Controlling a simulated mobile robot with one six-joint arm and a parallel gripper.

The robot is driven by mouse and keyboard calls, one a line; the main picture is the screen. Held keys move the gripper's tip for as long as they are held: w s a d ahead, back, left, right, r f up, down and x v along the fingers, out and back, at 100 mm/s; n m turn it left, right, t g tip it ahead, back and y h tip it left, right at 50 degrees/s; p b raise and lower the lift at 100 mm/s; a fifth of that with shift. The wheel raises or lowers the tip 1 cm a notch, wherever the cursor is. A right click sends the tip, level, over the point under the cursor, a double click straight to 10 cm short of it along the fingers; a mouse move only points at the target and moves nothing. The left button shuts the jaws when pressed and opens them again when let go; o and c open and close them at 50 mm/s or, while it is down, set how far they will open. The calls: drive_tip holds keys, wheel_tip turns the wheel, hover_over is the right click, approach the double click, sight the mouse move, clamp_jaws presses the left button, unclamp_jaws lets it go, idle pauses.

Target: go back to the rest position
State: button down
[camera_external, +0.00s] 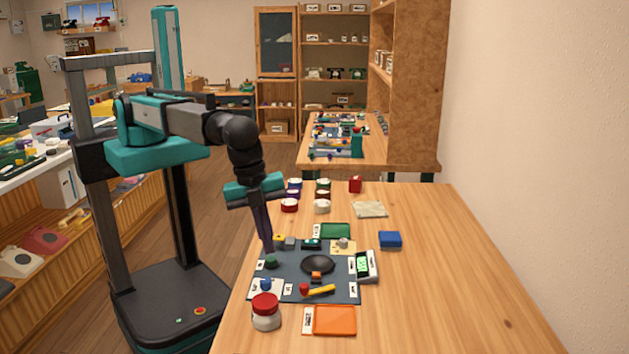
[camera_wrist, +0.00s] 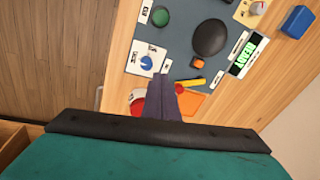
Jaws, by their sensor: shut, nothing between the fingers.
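My gripper (camera_external: 268,247) points down over the left edge of the work mat on the wooden table, its fingers together and empty. In the wrist view my gripper (camera_wrist: 164,80) shows as dark closed fingers in front of a red-topped jar. The dark mat (camera_external: 290,262) holds a green knob (camera_external: 271,262) just below my fingertips; I cannot tell whether they touch. The mat also carries a black round dial (camera_external: 317,264), an orange block (camera_external: 316,276), a blue knob (camera_wrist: 147,63) and a yellow bar (camera_external: 320,290).
A jar with a red lid (camera_external: 265,311) and an orange tray (camera_external: 334,320) stand at the near end. A device with a green display (camera_external: 364,266) and a blue box (camera_external: 390,239) lie right of the mat. Several small pots stand behind. The table's right side is clear.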

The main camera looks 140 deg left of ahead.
drive_tip(key=s+d+f+n+t+b, duration=0.1)
drive_tip(key=d+f, duration=0.4)
drive_tip(key=d, duration=0.3)
drive_tip(key=s+d+f+n, duration=0.1)
drive_tip(key=d+f, duration=0.3)
drive_tip(key=d, duration=0.4)
drive_tip(key=s+a+f+n+g, duration=0.15)
drive_tip(key=s+a+f, duration=0.35)
drive_tip(key=s+f, duration=0.65)
drive_tip(key=s+a+f+n+g, duration=0.1)
drive_tip(key=s+a+f+g, duration=0.3)
drive_tip(key=s+f, duration=0.75)
drive_tip(key=s+a+f+g, duration=0.1)
drive_tip(key=s+a+f, duration=0.1)
drive_tip(key=s, duration=0.7)
drive_tip(key=s+a+f+n+g+b, duration=0.1)
drive_tip(key=s+a+f, duration=0.1)
drive_tip(key=s+f, duration=0.3)
drive_tip(key=s+a+f+n+g+h, duration=0.1)
drive_tip(key=s+a+f, duration=0.1)
drive_tip(key=s, duration=1.2)
drive_tip(key=shift+a+f+b, duration=0.2)
drive_tip(key=shift+f+b, duration=0.2)
drive_tip(key=shift+f, duration=0.45)
